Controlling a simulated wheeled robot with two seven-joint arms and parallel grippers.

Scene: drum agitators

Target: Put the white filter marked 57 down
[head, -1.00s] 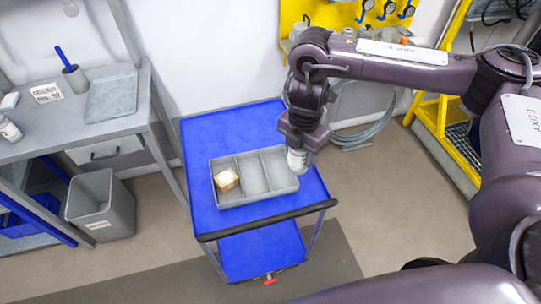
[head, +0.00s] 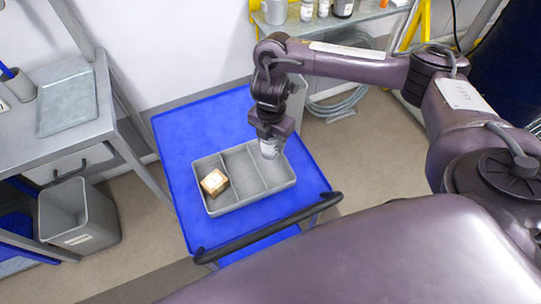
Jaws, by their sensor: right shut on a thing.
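The white filter (head: 269,150) is a small white cylinder in my right gripper (head: 270,138). The gripper points down and is shut on it. The filter is over the right compartment of a grey three-compartment tray (head: 213,207); I cannot tell whether it touches the tray floor. Its marking is too small to read. The tray lies on the blue cart top (head: 187,140). My left gripper is not in view.
A small tan box (head: 214,182) sits in the tray's left compartment. The middle compartment is empty. A black cart handle (head: 268,228) runs along the near edge. A grey bench (head: 90,132) and a bin (head: 80,215) stand at the left.

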